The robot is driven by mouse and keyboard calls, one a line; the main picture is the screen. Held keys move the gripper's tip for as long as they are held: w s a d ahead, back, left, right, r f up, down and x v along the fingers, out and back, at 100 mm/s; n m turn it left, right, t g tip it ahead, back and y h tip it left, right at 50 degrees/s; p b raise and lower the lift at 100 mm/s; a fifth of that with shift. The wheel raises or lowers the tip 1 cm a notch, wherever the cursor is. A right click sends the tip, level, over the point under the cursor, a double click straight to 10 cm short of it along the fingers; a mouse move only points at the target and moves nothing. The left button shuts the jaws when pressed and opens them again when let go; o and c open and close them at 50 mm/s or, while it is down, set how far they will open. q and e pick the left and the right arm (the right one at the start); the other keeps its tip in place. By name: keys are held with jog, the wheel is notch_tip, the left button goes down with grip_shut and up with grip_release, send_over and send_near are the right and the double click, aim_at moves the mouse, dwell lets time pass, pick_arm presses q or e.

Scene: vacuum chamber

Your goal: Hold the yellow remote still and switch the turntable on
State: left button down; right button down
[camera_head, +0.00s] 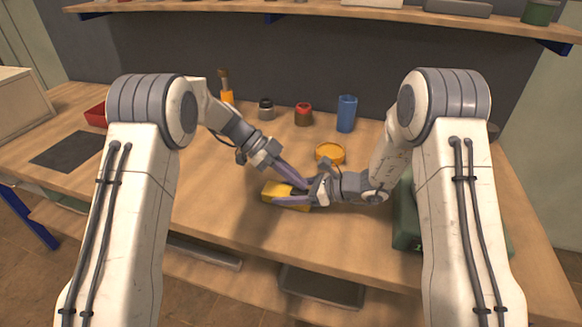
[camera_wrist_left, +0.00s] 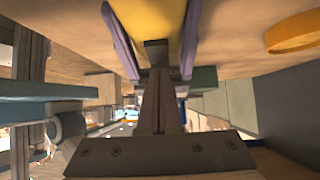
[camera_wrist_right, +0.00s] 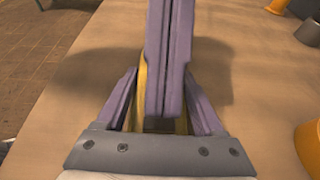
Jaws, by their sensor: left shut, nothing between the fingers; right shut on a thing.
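The yellow remote (camera_head: 275,193) lies flat on the table in front of me. My right gripper (camera_head: 303,197) is shut on it from the right; its purple fingers flank the remote in the right wrist view (camera_wrist_right: 140,95). My left gripper (camera_head: 303,186) is shut and empty, slanting down from the upper left with its tip at the top of the remote. Whether the tip touches it cannot be told. The remote also shows in the left wrist view (camera_wrist_left: 163,15). The grippers hide part of its top. A low round orange thing (camera_head: 330,152) sits behind it; I cannot tell whether it is the turntable.
A green case (camera_head: 407,225) stands at the right, under my right arm. A grey jar (camera_head: 266,109), a red-topped jar (camera_head: 303,114) and a blue cup (camera_head: 346,113) stand at the back. A dark mat (camera_head: 67,150) and a red tray (camera_head: 96,115) are at the left. The table's front left is clear.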

pick_arm(q)
jog(key=shift+f, duration=0.35)
